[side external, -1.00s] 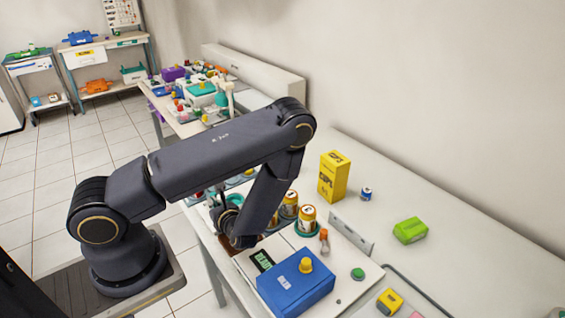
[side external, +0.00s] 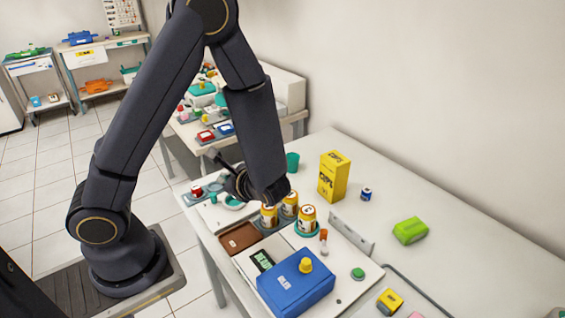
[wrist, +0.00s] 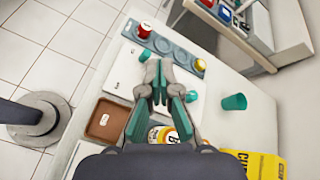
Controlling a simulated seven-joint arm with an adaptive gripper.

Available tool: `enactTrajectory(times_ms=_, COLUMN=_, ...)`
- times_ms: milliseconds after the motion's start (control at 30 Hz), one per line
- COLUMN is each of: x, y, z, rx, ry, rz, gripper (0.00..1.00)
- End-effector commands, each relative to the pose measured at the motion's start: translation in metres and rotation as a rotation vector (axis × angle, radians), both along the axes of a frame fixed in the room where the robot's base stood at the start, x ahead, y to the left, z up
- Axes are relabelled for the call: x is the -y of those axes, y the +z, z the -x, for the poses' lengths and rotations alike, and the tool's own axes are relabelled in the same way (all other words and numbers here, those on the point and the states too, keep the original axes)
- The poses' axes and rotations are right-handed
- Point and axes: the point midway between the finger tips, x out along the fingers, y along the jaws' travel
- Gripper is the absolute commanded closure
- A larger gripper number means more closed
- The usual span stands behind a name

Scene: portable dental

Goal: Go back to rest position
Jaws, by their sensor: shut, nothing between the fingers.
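My gripper (wrist: 162,82) shows in the wrist view with its two teal-padded fingers together, shut and empty. It is above the work table, over the white panel (wrist: 118,75) and near the grey tray with round wells (wrist: 178,50). In the side external view my arm is raised and bent, with its wrist over the table's left end. The fingertips are hidden there behind my arm. The yellow-and-white jars (side external: 306,218) stand just right of and below my wrist.
A brown tray (side external: 238,238), a blue box (side external: 296,288), a tall yellow box (side external: 333,176) and a green block (side external: 410,230) are on the table. A teal cup (wrist: 233,102) stands near the gripper.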

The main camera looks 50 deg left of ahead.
Motion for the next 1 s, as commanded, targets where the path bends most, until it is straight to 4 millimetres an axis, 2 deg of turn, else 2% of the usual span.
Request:
enactTrajectory(times_ms=33, x=-0.002, y=0.021, z=0.001, rx=0.093, ry=0.073, rz=0.046, gripper=1.00)
enactTrajectory(times_ms=200, x=-0.001, y=0.073, z=0.020, rx=0.361, ry=0.305, rz=0.231, gripper=1.00)
enactTrajectory(times_ms=367, x=0.013, y=0.111, z=0.041, rx=0.610, ry=0.487, rz=0.461, gripper=1.00)
enactTrajectory(times_ms=500, x=0.037, y=0.140, z=0.055, rx=0.819, ry=0.595, rz=0.706, gripper=1.00)
enactTrajectory(times_ms=700, x=0.081, y=0.170, z=0.061, rx=1.007, ry=0.646, rz=1.041, gripper=1.00)
enactTrajectory(times_ms=800, x=0.101, y=0.171, z=0.058, rx=0.998, ry=0.659, rz=1.146, gripper=1.00)
enactTrajectory(times_ms=900, x=0.110, y=0.172, z=0.054, rx=0.987, ry=0.655, rz=1.194, gripper=1.00)
enactTrajectory(times_ms=1000, x=0.110, y=0.172, z=0.053, rx=0.982, ry=0.636, rz=1.195, gripper=1.00)
